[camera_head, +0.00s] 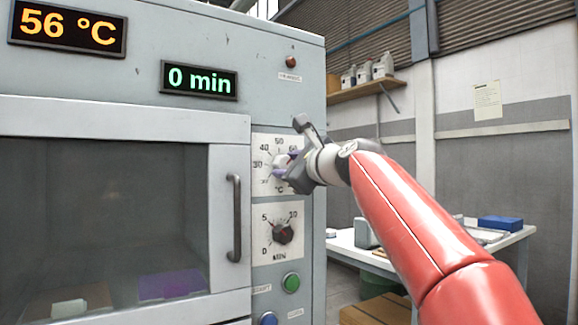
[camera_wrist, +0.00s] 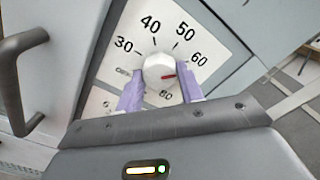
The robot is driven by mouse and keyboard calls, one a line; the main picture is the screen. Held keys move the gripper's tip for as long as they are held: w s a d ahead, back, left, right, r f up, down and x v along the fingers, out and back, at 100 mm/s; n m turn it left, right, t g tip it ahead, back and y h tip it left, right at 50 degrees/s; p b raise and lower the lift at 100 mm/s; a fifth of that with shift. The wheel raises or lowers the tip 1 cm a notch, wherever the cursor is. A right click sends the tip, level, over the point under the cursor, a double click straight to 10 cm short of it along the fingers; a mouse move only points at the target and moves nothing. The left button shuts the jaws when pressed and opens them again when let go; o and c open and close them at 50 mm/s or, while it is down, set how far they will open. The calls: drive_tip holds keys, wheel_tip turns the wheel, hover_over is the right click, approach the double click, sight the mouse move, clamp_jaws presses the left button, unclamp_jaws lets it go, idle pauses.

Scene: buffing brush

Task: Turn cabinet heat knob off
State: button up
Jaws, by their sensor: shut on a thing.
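The heat knob (camera_wrist: 160,70) is a white round knob with a red pointer mark, on a white dial plate marked 30 to 80. In the wrist view the mark points right, on the side between 60 and 80. My gripper (camera_wrist: 162,92) has its two purple fingers on either side of the knob, shut on it. In the head view my gripper (camera_head: 284,165) is at the upper dial, and the heat knob (camera_head: 281,161) is partly hidden by it. The cabinet (camera_head: 225,55) is grey, and its orange display (camera_head: 68,27) reads 56 °C.
A black minute knob (camera_head: 283,233) sits below, above a green button (camera_head: 291,282) and a blue button (camera_head: 268,319). A door handle (camera_head: 234,218) sticks out left of the dials. A green display (camera_head: 199,80) reads 0 min. A table (camera_head: 375,262) stands at the right.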

drive_tip(key=n, duration=0.4)
drive_tip(key=shift+f+n, duration=0.1)
drive_tip(key=shift+n, duration=0.2)
drive_tip(key=n, duration=0.4)
drive_tip(key=n+b, duration=0.1)
drive_tip(key=n, duration=0.8)
drive_tip(key=shift+n+b, duration=0.3)
drive_tip(key=n, duration=0.4)
drive_tip(key=shift+b, duration=0.35)
drive_tip(key=n, duration=0.5)
drive_tip(key=n+b, duration=0.1)
drive_tip(key=n, duration=0.3)
drive_tip(key=shift+n, duration=2.1)
